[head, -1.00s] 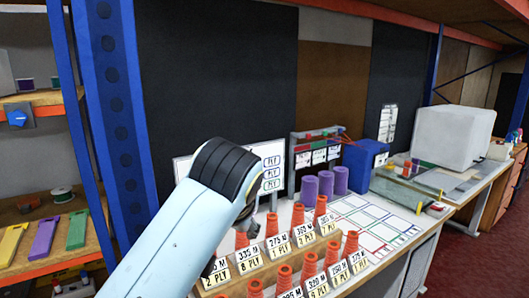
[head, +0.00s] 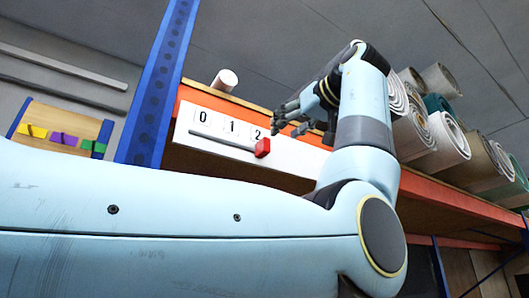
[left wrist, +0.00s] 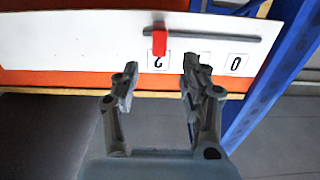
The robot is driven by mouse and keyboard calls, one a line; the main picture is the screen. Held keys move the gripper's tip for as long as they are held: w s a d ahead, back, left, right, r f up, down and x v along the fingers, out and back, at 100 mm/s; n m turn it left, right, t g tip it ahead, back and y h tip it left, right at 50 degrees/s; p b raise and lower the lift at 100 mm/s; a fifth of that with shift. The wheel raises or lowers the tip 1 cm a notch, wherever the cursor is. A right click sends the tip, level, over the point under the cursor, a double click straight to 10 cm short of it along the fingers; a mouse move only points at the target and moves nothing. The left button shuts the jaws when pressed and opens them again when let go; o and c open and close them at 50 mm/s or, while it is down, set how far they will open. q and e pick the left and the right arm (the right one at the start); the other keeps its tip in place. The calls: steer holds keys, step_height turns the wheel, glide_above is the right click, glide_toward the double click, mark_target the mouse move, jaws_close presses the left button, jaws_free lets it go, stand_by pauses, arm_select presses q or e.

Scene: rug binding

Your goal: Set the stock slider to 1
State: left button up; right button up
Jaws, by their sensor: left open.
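The stock slider is a red knob (head: 263,147) on a dark grey bar (head: 215,137), on a white panel (head: 285,156) marked 0, 1 and 2. The knob sits at the bar's right end, below the 2. In the left wrist view the panel looks upside down, with the red knob (left wrist: 160,41) beside the 2 and a finger partly covering the middle label. My left gripper (head: 285,124) is open and empty, just right of the labels in the head view. In the left wrist view its fingers (left wrist: 160,78) are spread, apart from the knob. My right gripper is out of view.
The panel is on an orange shelf beam (head: 188,96) beside a blue upright (head: 160,85). A white cylinder (head: 224,82) stands on the shelf above, and rolled rugs (head: 440,135) lie to the right. A small rack (head: 62,128) with coloured tags is at left.

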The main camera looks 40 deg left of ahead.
mark_target(268, 143)
arm_select(q)
steer(key=p+x, duration=0.3)
steer(key=x, duration=0.6)
steer(key=shift+w+a+p, duration=0.1)
steer(key=shift+a+p, duration=0.1)
steer(key=shift+p, duration=0.2)
steer(key=shift+w+a, duration=0.3)
steer(key=shift+a, duration=0.2)
steer(key=shift+f, duration=0.1)
jaws_close()
steer(key=shift+s, duration=0.1)
